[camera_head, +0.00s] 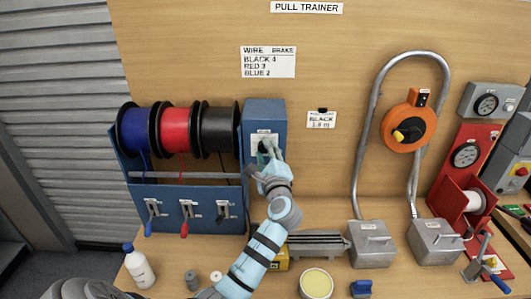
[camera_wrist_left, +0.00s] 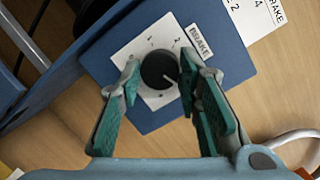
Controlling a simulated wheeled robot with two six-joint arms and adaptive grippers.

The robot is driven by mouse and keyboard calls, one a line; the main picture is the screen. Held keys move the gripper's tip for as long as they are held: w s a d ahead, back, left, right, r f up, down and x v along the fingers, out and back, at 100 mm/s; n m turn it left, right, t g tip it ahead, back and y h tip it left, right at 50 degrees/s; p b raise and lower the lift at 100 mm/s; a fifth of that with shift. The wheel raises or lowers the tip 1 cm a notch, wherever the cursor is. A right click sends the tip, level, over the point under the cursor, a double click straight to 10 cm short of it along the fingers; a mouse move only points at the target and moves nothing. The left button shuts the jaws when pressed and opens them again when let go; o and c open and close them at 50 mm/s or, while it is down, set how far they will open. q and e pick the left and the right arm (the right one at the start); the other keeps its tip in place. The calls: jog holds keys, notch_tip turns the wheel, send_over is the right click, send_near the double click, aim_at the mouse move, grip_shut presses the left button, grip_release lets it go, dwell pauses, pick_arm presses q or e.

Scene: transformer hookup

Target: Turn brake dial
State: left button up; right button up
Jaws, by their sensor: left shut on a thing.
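The black brake dial (camera_wrist_left: 158,69) sits on a white numbered plate (camera_wrist_left: 142,48) on the blue box (camera_head: 265,115), beside a "BRAKE" label (camera_wrist_left: 200,42). My left gripper (camera_head: 265,153) is at the plate and hides most of the dial in the head view. In the left wrist view its green-padded fingers (camera_wrist_left: 160,74) stand either side of the dial, shut on it. A pale pointer mark shows on the dial, but its exact setting is hard to read. My right gripper is not in view.
The wire brake sign (camera_head: 268,62) reads black 4, red 3, blue 2. A card (camera_head: 321,120) says black. Blue, red and black spools (camera_head: 221,128) hang left of the box, above several levers. A bent metal pipe (camera_head: 372,120) and orange reel (camera_head: 408,128) stand right.

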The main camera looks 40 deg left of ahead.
pick_arm(q)
jog(key=shift+m, duration=0.6)
jog(key=o, duration=1.2)
jog(key=shift+c, duration=0.2)
jog(key=v, duration=1.2)
jog(key=shift+f, duration=0.15)
jog(key=shift+a, duration=0.1)
jog(key=shift+f, duration=0.1)
